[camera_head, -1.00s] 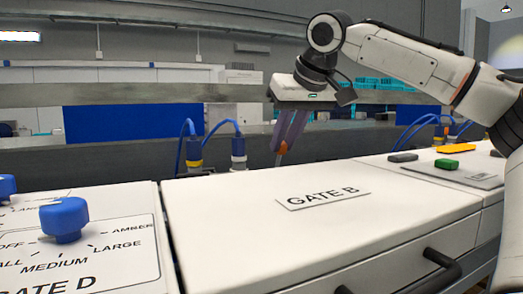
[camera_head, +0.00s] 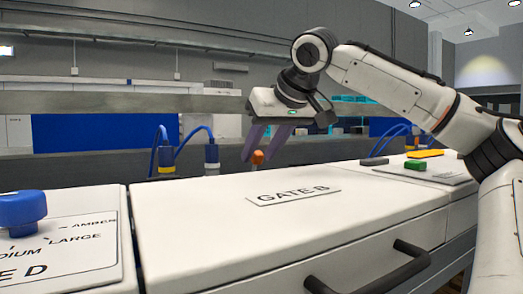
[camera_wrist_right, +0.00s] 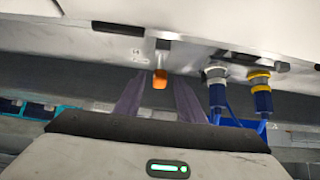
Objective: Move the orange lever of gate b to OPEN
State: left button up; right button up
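The gate b box carries a "GATE B" label (camera_head: 293,194) on its white top. The orange lever (camera_head: 257,157) shows at the box's far edge in the head view. In the right wrist view the lever's orange end (camera_wrist_right: 160,79) hangs from a metal stem on the box's side. My right gripper (camera_head: 262,158) points down there, its two purple-grey fingers apart. In the wrist view the lever lies between the fingers, just past their tips, with clear room on both sides. It is not gripped. My left gripper is out of view.
Blue-cabled connectors (camera_head: 211,158) stand beside the lever, close to the fingers; they also show in the wrist view (camera_wrist_right: 217,90). A blue knob (camera_head: 22,210) is on the gate D panel at left.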

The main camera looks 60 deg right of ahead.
jog(key=v, duration=1)
jog(key=shift+p, duration=0.4)
jog(key=shift+s+a+r, duration=0.1)
